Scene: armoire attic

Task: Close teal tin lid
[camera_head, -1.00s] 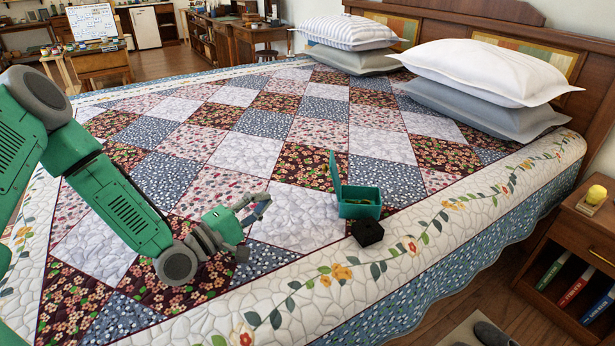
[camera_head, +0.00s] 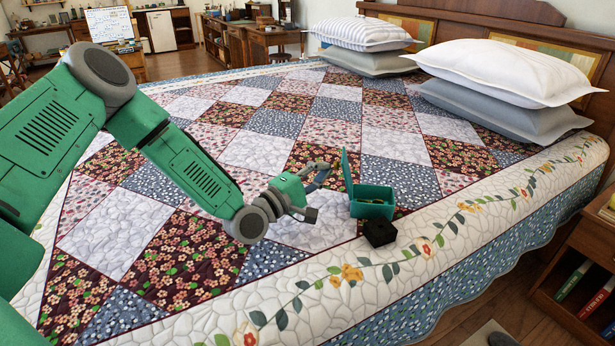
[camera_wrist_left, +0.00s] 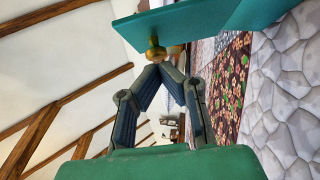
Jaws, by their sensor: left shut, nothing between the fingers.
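In the left wrist view the shut fingertips (camera_wrist_left: 160,68) are just below the teal lid (camera_wrist_left: 195,25), near a round gold knob (camera_wrist_left: 156,52). I cannot tell whether they touch. My right gripper is not in view.
Pillows (camera_head: 500,72) are stacked at the headboard. The quilt (camera_head: 260,152) behind the tin is clear. A wooden nightstand (camera_head: 585,240) stands at the right.

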